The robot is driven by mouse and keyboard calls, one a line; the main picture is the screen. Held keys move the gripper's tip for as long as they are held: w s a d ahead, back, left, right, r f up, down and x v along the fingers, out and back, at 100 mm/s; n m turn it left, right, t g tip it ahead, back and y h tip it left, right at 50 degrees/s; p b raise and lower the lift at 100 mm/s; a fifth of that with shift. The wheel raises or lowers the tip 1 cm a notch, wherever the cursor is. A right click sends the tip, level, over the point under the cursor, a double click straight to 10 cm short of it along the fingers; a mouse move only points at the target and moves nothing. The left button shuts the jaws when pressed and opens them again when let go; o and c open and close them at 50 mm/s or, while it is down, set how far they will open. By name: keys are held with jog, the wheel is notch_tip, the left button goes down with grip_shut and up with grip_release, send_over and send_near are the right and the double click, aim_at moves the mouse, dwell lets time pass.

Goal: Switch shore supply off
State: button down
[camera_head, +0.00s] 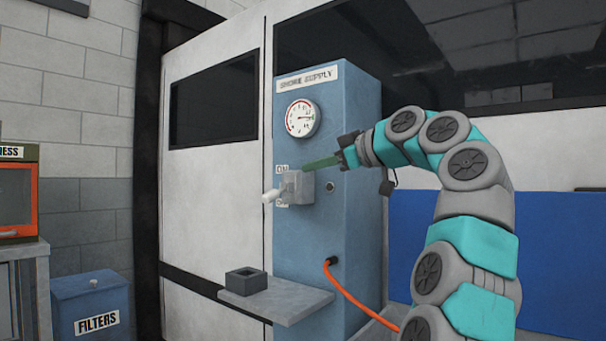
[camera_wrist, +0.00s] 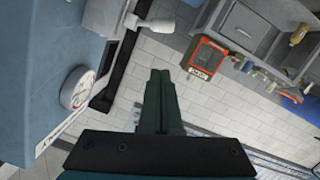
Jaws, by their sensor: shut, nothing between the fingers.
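The blue shore supply cabinet (camera_head: 345,215) has a "SHORE SUPPLY" label (camera_head: 307,78) and a round dial gauge (camera_head: 302,118). Below the gauge is a grey switch box (camera_head: 299,187) with a pale lever handle (camera_head: 272,195) sticking out to the left, slightly lowered. An "ON" label shows above the box; the label below it is partly hidden. My gripper (camera_head: 308,164) is shut and empty, just above and to the right of the switch box. In the wrist view, the shut fingers (camera_wrist: 160,75) are below the lever handle (camera_wrist: 160,24) and right of the gauge (camera_wrist: 77,88), apart from both.
A grey shelf (camera_head: 280,303) with a small dark square tray (camera_head: 246,281) juts out below the switch. An orange cable (camera_head: 360,305) leaves the cabinet low down. A blue "FILTERS" bin (camera_head: 92,305) stands at the left.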

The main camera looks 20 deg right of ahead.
jog(key=p, duration=0.1)
send_near(274, 197)
jog(key=w+a+r, duration=0.3)
jog(key=r, duration=0.1)
jog(key=w+f, duration=0.1)
jog(key=w+a+f, duration=0.1)
jog(key=w+f, duration=0.1)
jog(key=shift+f+b, duration=0.2)
jog(key=shift+b, duration=0.15)
jog(key=shift+w+f+n+b, duration=0.25)
jog(key=shift+f+n+b, duration=0.15)
jog(key=shift+f+b, duration=0.65)
